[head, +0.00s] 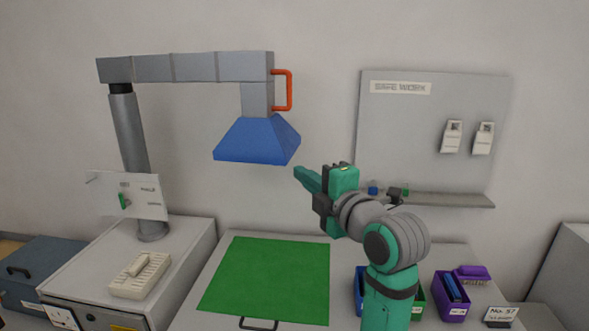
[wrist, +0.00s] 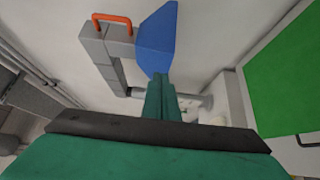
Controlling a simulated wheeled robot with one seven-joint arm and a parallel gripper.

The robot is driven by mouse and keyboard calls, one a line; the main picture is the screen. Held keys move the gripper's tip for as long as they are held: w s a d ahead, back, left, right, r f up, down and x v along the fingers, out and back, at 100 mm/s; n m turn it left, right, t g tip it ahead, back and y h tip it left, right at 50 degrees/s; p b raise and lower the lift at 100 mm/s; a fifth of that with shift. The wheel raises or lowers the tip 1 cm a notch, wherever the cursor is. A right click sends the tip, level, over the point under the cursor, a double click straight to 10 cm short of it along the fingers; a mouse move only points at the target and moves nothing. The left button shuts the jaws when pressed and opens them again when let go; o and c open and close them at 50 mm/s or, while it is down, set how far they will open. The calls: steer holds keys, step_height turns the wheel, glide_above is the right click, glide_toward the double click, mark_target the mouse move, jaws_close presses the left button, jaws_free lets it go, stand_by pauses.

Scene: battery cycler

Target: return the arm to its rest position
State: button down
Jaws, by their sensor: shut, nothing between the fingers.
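My arm is green and grey and rises at the right of centre in the head view. My gripper (head: 302,175) is raised in front of the wall and points left, a little below and right of the blue hood in the picture. Its green fingers lie together with nothing between them. In the wrist view the closed fingers (wrist: 160,92) point up toward the blue hood (wrist: 157,40). I cannot tell the exact gap between fingers and hood.
The blue hood (head: 257,140) hangs from a grey duct arm with an orange handle (head: 289,90). A green mat (head: 268,278) lies bare on the bench. A white rack (head: 140,275) stands left; a purple bin (head: 451,297) stands right. A shelf (head: 450,200) crosses the wall panel.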

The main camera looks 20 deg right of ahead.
steer(key=s+a+f+m+h, duration=0.2)
steer(key=f+m, duration=0.6)
steer(key=f, duration=1.3)
steer(key=s+a+f+m+h, duration=0.1)
steer(key=s+a+f+m, duration=0.2)
steer(key=f, duration=0.4)
steer(key=s+a+f+m+h, duration=0.1)
steer(key=s+a+f+m, duration=0.15)
steer(key=f, duration=0.45)
steer(key=s+a+f+m+h, duration=0.1)
steer(key=s+a+f+m, duration=0.2)
steer(key=f, duration=0.4)
steer(key=s+a+f+m+g, duration=0.1)
steer(key=s+a+f, duration=0.25)
steer(key=s, duration=0.55)
steer(key=s+a+f+m+g, duration=0.1)
steer(key=s+a+f+m, duration=0.15)
steer(key=s+f, duration=0.4)
steer(key=s+a+r, duration=0.1)
steer(key=s+a, duration=0.1)
steer(key=s, duration=0.7)
steer(key=s+a+r+y, duration=0.1)
steer(key=s+a+r, duration=0.1)
steer(key=s, duration=0.8)
steer(key=shift+s+a+y, duration=0.15)
steer(key=shift+s+y, duration=0.15)
